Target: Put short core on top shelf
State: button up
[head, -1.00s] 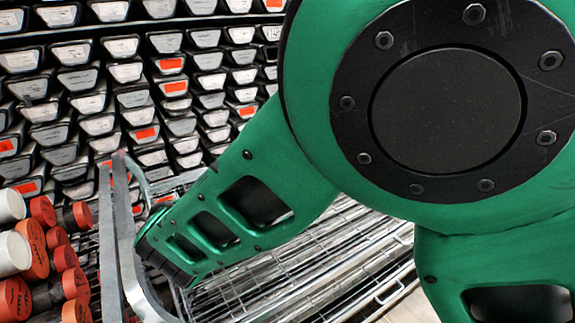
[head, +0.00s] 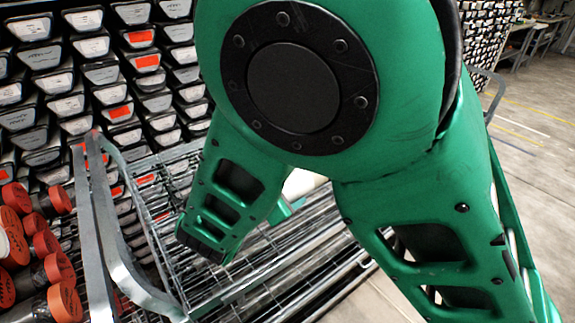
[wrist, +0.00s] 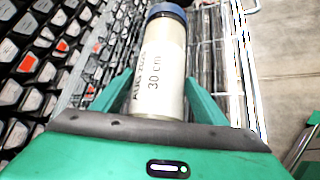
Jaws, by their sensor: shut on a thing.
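The short core (wrist: 158,70) is a pale cream tube with a dark blue cap, marked "30 cm", in the wrist view. My gripper (wrist: 158,100) has its green fingers on both sides of the tube and is shut on it. In the head view my arm hides most of the gripper. A pale patch of what looks like the core (head: 302,183) shows between the arm links, above the wire shelving of a metal cart (head: 255,265).
A wall of stacked core liners (head: 70,75) with white and orange labels stands at the left and back. Red-capped tubes (head: 60,270) lie at the lower left beside the cart's metal rail (head: 125,270). Open floor (head: 535,150) lies to the right.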

jog(key=shift+f, duration=0.35)
jog(key=o, duration=2.1)
jog(key=shift+f, duration=0.15)
